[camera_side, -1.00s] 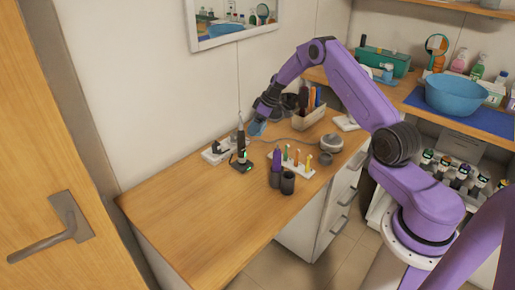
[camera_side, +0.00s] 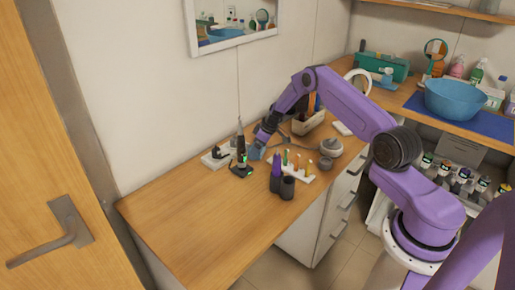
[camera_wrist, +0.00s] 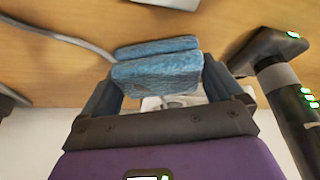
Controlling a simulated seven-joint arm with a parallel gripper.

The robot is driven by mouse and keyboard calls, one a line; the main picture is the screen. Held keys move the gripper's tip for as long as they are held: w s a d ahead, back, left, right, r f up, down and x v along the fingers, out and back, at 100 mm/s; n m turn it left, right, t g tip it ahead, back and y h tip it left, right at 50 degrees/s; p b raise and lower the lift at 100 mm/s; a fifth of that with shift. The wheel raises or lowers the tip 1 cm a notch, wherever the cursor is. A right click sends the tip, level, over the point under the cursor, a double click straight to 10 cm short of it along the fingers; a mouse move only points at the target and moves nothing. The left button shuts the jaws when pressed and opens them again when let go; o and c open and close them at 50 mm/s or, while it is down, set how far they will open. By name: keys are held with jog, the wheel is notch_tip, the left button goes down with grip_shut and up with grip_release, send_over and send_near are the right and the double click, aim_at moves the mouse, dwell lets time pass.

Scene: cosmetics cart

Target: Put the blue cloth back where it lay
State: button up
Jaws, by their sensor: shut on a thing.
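The blue cloth (camera_wrist: 155,72) is a folded, fuzzy pad between the two dark fingers of my gripper (camera_wrist: 161,90) in the wrist view. A second fold or layer shows just beyond its near part. In the side view the cloth (camera_side: 255,153) is a small blue patch at the tip of my gripper (camera_side: 258,146), low over the wooden counter (camera_side: 190,215). My gripper is shut on it. I cannot tell whether the cloth touches the counter.
A black upright device with green lights (camera_side: 241,165) stands close left of the cloth; it also shows in the wrist view (camera_wrist: 285,90). A grey cable (camera_wrist: 60,36) runs nearby. Dark cups (camera_side: 287,186) and a white rack (camera_side: 305,174) stand to the right. The counter's front left is clear.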

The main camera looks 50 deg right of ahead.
jog(key=shift+f, duration=0.1)
jog(key=o, duration=0.6)
jog(key=shift+c, duration=0.2)
jog(key=v, duration=1.2)
